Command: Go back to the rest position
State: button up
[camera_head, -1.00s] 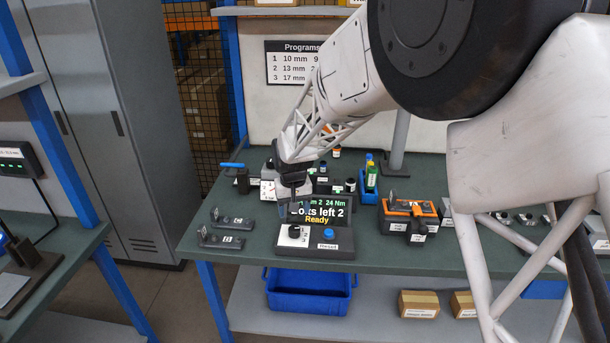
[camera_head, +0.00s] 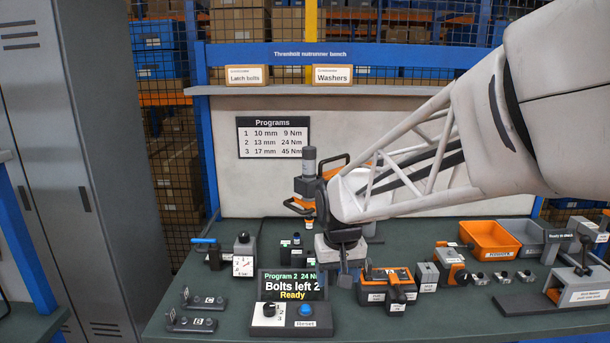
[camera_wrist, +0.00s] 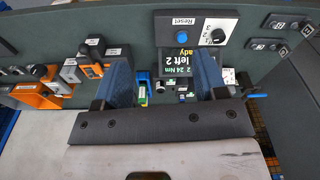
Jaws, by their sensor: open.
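My gripper (camera_head: 346,272) hangs over the bench, right of the display, with its fingers pointing down. In the wrist view its two fingers (camera_wrist: 153,80) stand wide apart with nothing between the tips. The control box (camera_head: 285,320) has a black selector knob (camera_head: 269,309) and a blue Reset button (camera_head: 306,309). The display (camera_head: 291,285) reads Program 2, 24 Nm, Bolts left 2, Ready. The box also shows in the wrist view, with the Reset button (camera_wrist: 180,36) and knob (camera_wrist: 218,36) beyond the fingertips.
An orange and black nutrunner (camera_head: 306,190) stands upright behind my gripper. An orange-topped unit (camera_head: 387,283) sits close to its right. An orange bin (camera_head: 490,240) and a grey bin (camera_head: 526,236) stand at the back right. Small fixtures (camera_head: 203,300) lie at the front left.

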jog(key=s+d+r, duration=0.1)
jog(key=s+d, duration=0.3)
jog(key=s, duration=0.4)
jog(key=s+d+r+m+t, duration=0.1)
jog(key=s+d, duration=0.2)
jog(key=s, duration=0.4)
jog(key=s+d+r+m, duration=0.1)
jog(key=s+d, duration=0.3)
jog(key=s, duration=0.4)
jog(key=shift+s+d, duration=0.3)
jog(key=shift+s, duration=0.05)
